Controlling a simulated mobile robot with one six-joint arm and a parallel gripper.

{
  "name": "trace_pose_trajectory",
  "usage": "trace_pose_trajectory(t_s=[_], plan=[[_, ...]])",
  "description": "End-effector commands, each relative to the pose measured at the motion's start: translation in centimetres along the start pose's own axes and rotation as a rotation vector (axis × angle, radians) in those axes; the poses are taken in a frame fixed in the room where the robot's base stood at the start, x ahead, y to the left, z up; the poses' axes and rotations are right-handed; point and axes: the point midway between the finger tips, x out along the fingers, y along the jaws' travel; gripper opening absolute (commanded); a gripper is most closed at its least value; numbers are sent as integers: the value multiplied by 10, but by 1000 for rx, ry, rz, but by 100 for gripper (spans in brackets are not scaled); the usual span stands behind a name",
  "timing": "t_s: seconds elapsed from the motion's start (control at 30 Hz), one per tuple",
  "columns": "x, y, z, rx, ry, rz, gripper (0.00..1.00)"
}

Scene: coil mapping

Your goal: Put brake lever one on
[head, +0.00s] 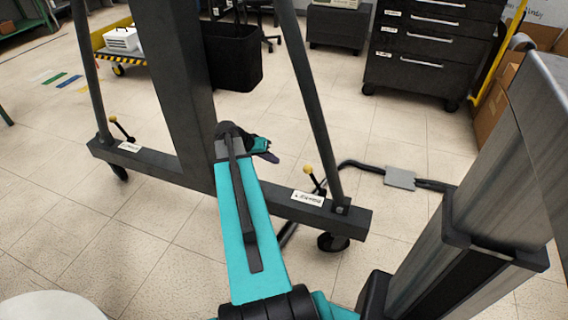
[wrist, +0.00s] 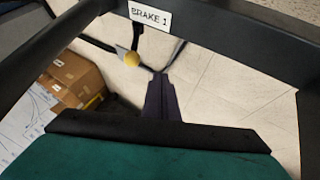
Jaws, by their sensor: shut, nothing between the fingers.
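Brake lever one is a short dark lever with a yellow knob (head: 307,170) beside a white label on the frame's lower beam, in the head view. It leans up and to the left. In the wrist view its yellow knob (wrist: 132,59) is near the label reading BRAKE 1 (wrist: 151,15). My gripper (head: 270,157) is left of the knob in the head view, apart from it. In the wrist view my gripper (wrist: 161,76) is shut and empty, with the knob just left of its tip. Any depth gap is hard to judge.
A second yellow-knobbed lever (head: 113,119) stands at the beam's left end. The dark frame's beam (head: 265,205) and slanted posts bound the space around my arm. A black bin (head: 232,58), drawer cabinet (head: 432,45) and yellow cart (head: 118,52) stand behind.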

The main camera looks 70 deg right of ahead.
Motion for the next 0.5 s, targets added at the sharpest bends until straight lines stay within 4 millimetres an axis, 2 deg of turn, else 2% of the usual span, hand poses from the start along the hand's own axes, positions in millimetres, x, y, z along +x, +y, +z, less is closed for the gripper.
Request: trace_pose_trajectory(t_s=[0.27,0.5], plan=[[28,-1,1,0,-2,1,0],[63,-1,1,-1,-2,1,0]])
